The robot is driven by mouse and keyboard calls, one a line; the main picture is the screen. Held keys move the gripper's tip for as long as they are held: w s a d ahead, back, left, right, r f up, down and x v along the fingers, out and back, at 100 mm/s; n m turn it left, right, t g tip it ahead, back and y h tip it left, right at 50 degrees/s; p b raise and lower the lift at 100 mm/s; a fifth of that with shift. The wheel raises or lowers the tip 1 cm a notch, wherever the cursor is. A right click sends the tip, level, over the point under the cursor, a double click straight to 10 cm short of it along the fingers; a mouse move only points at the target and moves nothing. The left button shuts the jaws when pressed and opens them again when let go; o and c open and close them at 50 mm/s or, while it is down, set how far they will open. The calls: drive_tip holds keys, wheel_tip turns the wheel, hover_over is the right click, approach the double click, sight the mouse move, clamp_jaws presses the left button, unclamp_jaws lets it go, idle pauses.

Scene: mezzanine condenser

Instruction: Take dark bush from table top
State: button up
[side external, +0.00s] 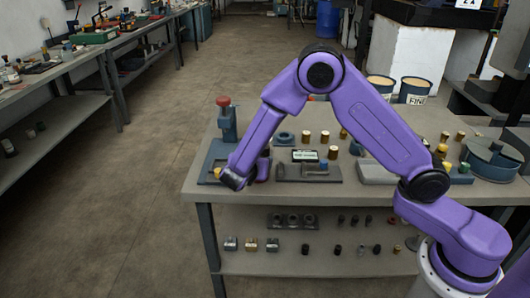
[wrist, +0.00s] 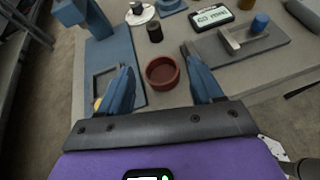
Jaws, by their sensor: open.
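The dark bush (wrist: 154,32), a small black upright cylinder, stands on the table top (wrist: 190,92) in the wrist view. It is beyond my fingertips, behind a reddish-brown round cup (wrist: 162,72). My gripper (wrist: 158,62) is open and empty, its blue fingers on either side of the cup in the picture. I cannot tell whether they touch it. In the side view my gripper (side external: 236,180) is low over the table's front left part; the bush there is too hidden by my arm to make out clearly.
A blue press stand (side external: 227,122) with a red knob stands at the left on a blue plate (wrist: 101,52). A grey plate (wrist: 245,42) with a handle and blue knob lies right, near a display (wrist: 212,17). Several brass cylinders stand farther right. The left floor aisle is clear.

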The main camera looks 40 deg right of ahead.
drive_tip(key=w+f+n, duration=0.1)
drive_tip(key=w, duration=0.1)
approach(265, 151)
drive_tip(key=x, duration=0.4)
drive_tip(key=shift+w+r, duration=0.15)
drive_tip(key=shift+w, duration=0.3)
drive_tip(key=shift+s+x, duration=0.2)
drive_tip(key=shift+x, duration=2.25)
drive_tip(key=shift+d, duration=0.1)
drive_tip(key=c, duration=1.2)
